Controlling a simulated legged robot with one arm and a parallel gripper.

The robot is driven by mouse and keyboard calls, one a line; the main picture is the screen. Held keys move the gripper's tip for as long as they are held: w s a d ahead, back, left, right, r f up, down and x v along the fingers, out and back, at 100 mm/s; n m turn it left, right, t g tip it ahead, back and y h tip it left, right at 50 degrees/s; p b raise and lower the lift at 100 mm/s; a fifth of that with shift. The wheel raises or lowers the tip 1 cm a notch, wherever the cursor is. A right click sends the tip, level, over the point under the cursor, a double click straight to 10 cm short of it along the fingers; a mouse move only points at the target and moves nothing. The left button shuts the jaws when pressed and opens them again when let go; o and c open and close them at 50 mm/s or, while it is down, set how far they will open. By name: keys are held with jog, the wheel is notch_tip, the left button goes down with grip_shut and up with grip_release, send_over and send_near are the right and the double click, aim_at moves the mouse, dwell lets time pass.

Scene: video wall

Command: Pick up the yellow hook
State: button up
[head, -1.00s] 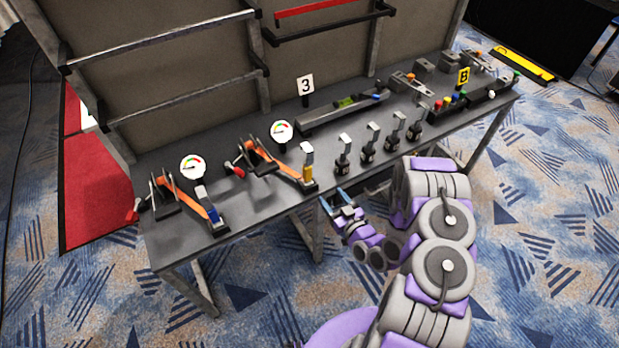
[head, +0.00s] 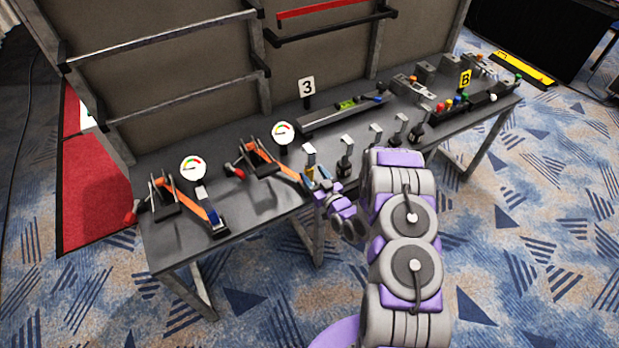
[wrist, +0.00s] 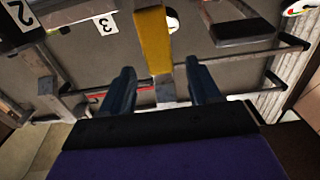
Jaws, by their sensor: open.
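The yellow hook (wrist: 153,40) shows in the wrist view as a yellow upright piece with a grey metal part at its lower end. It lies between the lines of my two blue fingers, with visible space on both sides. In the head view my gripper (head: 319,181) is at the table's front edge, beside the yellow hook (head: 309,173), and hides part of it. My gripper also shows in the wrist view (wrist: 162,78), its fingers apart and open. I cannot tell whether a finger touches the hook.
Several grey hooks (head: 346,142) stand to the right, close to my arm. Gauges (head: 283,132) and a "3" sign (head: 307,88) stand behind.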

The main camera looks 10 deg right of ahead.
aim_at(311, 172)
jog(key=shift+w+a, duration=0.2)
jog(key=shift+w, duration=0.05)
jog(key=shift+f+b+x, duration=0.15)
jog(key=shift+b+x, duration=0.2)
jog(key=shift+x, duration=0.8)
jog(key=shift+f+b+x, duration=0.1)
jog(key=shift+b+x, duration=0.25)
jog(key=shift+x, duration=0.8)
jog(key=shift+d, duration=0.1)
jog(key=shift+c, duration=0.2)
grip_shut()
jog(key=shift+r, duration=0.1)
